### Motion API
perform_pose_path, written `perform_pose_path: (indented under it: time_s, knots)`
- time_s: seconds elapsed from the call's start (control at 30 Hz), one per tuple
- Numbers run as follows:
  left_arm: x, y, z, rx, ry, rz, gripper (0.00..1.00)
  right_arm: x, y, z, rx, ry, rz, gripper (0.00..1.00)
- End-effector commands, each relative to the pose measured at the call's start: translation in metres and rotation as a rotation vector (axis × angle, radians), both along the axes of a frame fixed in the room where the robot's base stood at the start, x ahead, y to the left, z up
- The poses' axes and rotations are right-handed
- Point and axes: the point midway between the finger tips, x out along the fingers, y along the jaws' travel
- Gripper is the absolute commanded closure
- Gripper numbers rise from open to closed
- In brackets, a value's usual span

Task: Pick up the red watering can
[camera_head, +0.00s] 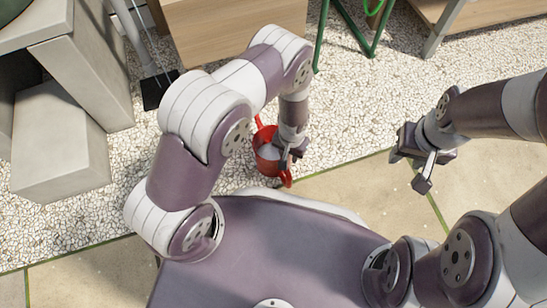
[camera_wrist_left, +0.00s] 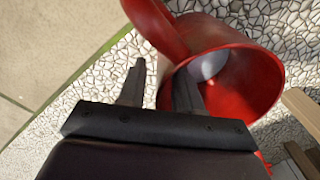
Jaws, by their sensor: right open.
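The red watering can (camera_head: 264,165) stands on the pebbled ground in front of my base, partly covered by my left gripper (camera_head: 291,157). In the left wrist view the can (camera_wrist_left: 262,88) shows its round open mouth, a pale grey inside part and a curved red handle (camera_wrist_left: 158,22). The two dark fingers of my left gripper (camera_wrist_left: 160,88) stand apart there, beside the can's near side below the handle. One finger overlaps the can in the picture; contact is not clear. My right gripper (camera_head: 412,169) is open and empty, off to the right.
Pale paving slabs (camera_head: 350,190) lie beside the pebbled ground. A wooden box (camera_head: 215,40) and a green metal frame (camera_head: 347,30) stand behind. Grey concrete blocks (camera_head: 60,150) and a black dustpan (camera_head: 158,90) are at the left.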

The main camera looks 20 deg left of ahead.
Motion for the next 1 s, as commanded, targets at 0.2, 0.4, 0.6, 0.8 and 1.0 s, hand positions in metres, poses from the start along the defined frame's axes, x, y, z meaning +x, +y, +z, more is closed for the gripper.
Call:
perform_pose_path:
  time_s: [0.2,0.4,0.6,0.8,1.0]
  knots:
    - [0.0003,-0.0001,-0.0084,0.0,-0.001,0.0,0.66,0.0003,0.0,-0.0065,0.0,-0.001,0.0,0.57]
    - [0.0001,0.0001,-0.0083,0.0,0.0,0.0,1.0,0.0003,0.0,-0.0064,0.0,-0.001,0.0,0.57]
    - [0.0,0.0001,-0.0084,0.0,0.0,0.001,1.0,0.0002,0.0,-0.0065,0.0,-0.001,0.0,0.57]
    - [-0.0002,0.0001,-0.0084,0.0,0.001,0.001,1.0,0.0002,0.0,-0.0065,0.0,-0.001,0.0,0.57]
    - [-0.0004,0.0002,-0.0085,0.0,0.001,0.001,1.0,0.0002,0.0,-0.0065,0.0,0.0,0.0,0.57]
